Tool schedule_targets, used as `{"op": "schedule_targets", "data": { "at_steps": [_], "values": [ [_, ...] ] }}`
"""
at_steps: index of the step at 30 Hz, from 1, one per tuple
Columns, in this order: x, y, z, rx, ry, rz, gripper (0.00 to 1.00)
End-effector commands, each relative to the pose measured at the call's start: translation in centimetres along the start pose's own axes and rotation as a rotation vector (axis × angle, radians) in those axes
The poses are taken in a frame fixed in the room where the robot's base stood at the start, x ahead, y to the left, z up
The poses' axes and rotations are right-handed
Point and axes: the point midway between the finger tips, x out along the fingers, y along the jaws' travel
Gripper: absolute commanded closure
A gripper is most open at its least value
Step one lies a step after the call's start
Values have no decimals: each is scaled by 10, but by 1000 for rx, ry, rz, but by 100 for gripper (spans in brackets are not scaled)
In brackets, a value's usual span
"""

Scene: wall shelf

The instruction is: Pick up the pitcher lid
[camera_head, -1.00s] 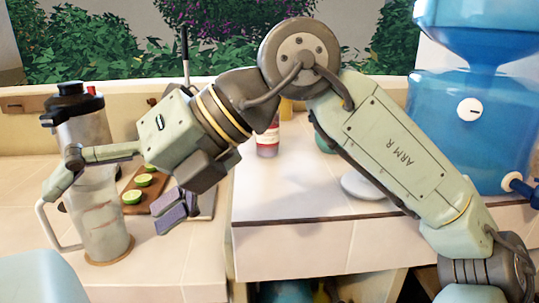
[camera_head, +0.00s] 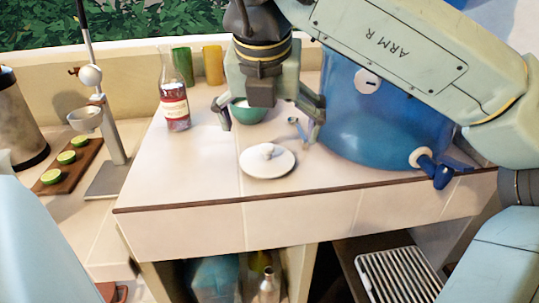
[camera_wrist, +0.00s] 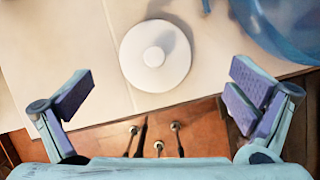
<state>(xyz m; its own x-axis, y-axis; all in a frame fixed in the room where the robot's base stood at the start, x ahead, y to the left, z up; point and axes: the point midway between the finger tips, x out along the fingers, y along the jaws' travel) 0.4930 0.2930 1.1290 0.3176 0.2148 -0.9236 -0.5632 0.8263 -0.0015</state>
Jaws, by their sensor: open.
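The pitcher lid (camera_head: 253,163) is a white round disc with a small knob in its middle. It lies flat on the tiled counter near its front edge. It also shows in the wrist view (camera_wrist: 140,70), at upper middle, between and beyond the fingers. My gripper (camera_head: 270,125) is open and empty above the counter, with its fingers spread wide. In the wrist view my gripper (camera_wrist: 158,100) has the lid ahead of its fingertips, not between them. Nothing covers the lid in either view.
A blue water dispenser (camera_head: 350,120) stands close right of the lid. A red-labelled bottle (camera_head: 174,105), a green bowl (camera_head: 246,114) and yellow and green cups (camera_head: 213,65) stand behind. A cutting board (camera_head: 75,172) with limes lies left. The counter left of the lid is clear.

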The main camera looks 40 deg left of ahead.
Motion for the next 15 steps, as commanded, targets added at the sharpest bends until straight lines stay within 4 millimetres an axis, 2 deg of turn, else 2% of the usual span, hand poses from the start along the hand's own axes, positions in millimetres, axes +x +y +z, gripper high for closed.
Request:
{"op": "schedule_targets", "data": {
  "at_steps": [7,15],
  "values": [
    [18,3,0,-4,4,3,0],
    [55,8,1,-3,3,4,0]
  ]
}}
